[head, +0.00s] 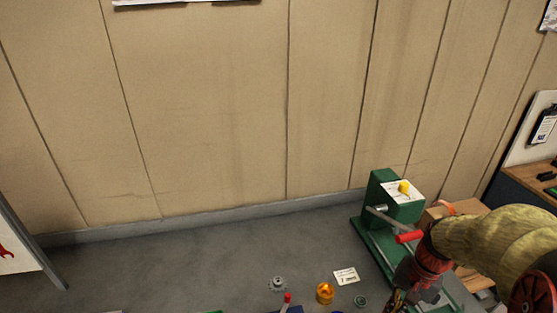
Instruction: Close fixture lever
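A green fixture (380,215) stands at the right of the head view, near the wall. A grey metal lever (386,217) with a red handle (409,237) sticks out from its front and slopes down to the right. A yellow knob (404,187) sits on a white plate on its top. My arm comes in from the right edge. My gripper (397,298) is low at the bottom edge, below and apart from the red handle. It is small, dark and partly cut off, so its opening is unclear.
A grey gear (278,284), an orange-gold part (325,292), a white card (346,276) and a small green ring (361,300) lie at the bottom. A second red-tipped handle (287,298) stands there. A brown box (455,212) is behind my arm. A whiteboard (20,245) stands left.

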